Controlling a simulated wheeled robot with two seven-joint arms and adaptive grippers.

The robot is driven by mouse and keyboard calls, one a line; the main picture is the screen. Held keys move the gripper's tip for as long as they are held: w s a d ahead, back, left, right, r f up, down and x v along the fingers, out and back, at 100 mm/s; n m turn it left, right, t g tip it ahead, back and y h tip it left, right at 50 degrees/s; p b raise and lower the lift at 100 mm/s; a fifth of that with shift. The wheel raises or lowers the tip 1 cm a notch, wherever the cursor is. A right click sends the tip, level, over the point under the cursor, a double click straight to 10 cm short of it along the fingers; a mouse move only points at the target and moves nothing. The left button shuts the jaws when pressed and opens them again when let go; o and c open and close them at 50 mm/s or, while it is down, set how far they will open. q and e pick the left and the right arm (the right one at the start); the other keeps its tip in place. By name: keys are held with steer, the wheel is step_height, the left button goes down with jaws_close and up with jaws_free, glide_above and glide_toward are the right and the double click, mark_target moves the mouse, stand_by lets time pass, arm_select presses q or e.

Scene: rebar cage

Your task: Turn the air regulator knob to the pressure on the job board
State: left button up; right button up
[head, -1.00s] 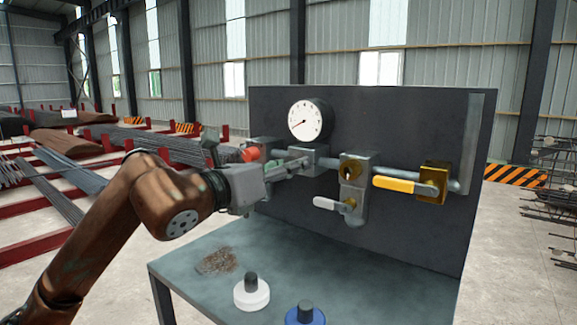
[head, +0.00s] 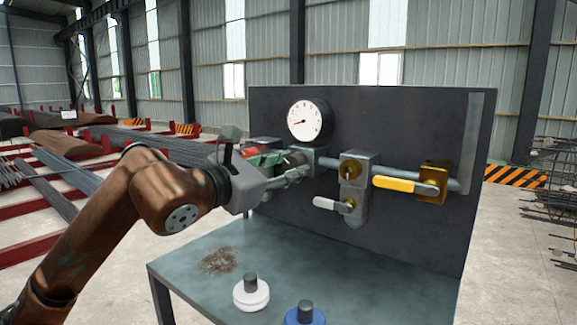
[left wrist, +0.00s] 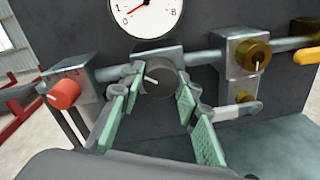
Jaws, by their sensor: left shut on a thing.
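The dark round regulator knob (left wrist: 158,84) with a white pointer line sits below the pressure gauge in the left wrist view. My left gripper (left wrist: 157,92) is shut on it, with a green-padded finger on each side. In the head view my left gripper (head: 288,165) reaches the panel from the left and partly hides the knob. The white gauge (head: 310,120) has a red needle pointing left and slightly down; it also shows, cut off at the top, in the left wrist view (left wrist: 146,12). No job board can be made out. My right gripper is out of view.
A red knob (left wrist: 64,94) is left of the gripper. To the right are a brass fitting (head: 351,170), a white-handled valve (head: 330,203) and a yellow-handled valve (head: 400,184). A white round object (head: 251,294) and a blue one (head: 305,316) stand on the bench (head: 200,282).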

arm_select(q)
steer(key=m, duration=0.5)
steer(key=shift+r+p, duration=0.2)
steer(key=shift+p, duration=0.15)
steer(key=m, duration=0.5)
steer(key=shift+p, duration=0.35)
steer(key=shift+d+f+y, duration=0.1)
steer(key=shift+y, duration=0.2)
steer(key=o, duration=1.2)
steer(key=shift+c, duration=0.2)
steer(key=shift+f, duration=0.1)
steer(key=shift+s, duration=0.15)
steer(key=f+v, duration=0.1)
steer(key=v, duration=1)
steer(key=shift+s+a+r, duration=0.3)
steer(key=shift+s+r, duration=0.05)
steer(key=shift+r, duration=0.05)
